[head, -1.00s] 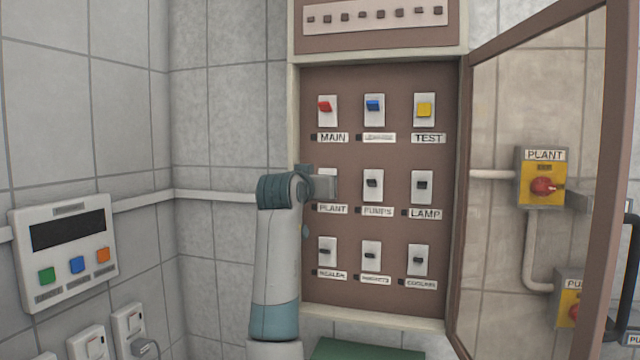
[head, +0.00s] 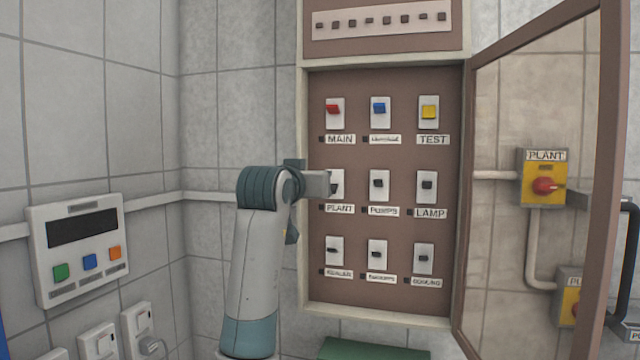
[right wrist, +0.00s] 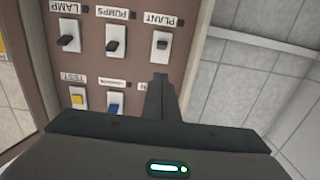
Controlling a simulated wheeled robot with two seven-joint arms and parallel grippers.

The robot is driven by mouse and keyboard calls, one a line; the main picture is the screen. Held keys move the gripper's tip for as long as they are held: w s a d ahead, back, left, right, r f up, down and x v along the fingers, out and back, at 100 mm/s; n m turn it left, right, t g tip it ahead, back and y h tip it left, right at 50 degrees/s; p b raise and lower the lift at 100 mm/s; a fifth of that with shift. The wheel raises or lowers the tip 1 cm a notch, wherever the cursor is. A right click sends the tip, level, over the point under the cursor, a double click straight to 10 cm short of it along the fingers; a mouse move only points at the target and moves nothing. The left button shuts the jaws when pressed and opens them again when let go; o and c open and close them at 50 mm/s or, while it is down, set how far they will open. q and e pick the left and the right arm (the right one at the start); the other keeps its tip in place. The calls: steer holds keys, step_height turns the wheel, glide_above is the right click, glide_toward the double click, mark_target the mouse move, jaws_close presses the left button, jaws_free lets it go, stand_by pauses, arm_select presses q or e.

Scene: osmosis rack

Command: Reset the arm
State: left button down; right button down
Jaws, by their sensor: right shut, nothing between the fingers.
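My right gripper (head: 324,183) is shut and empty in front of the panel, at the left of the PLANT switch (head: 338,182), which it partly covers. In the right wrist view, turned upside down, its closed fingers (right wrist: 160,98) point toward the black PLANT switch (right wrist: 161,43), with a gap visible in the picture. The brown panel (head: 398,225) has three rows of switches. The top row has a red MAIN (head: 334,109), a blue (head: 379,108) and a yellow TEST switch (head: 429,112). My left gripper is out of view.
The open glazed door frame (head: 612,150) stands at the right of the cabinet. Beyond it is a yellow PLANT box with a red knob (head: 543,186). A white control unit (head: 82,268) and sockets (head: 98,342) are on the left wall.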

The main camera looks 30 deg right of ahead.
steer(key=shift+s+a+f, duration=0.15)
steer(key=shift+s+a, duration=0.15)
stand_by(0.5)
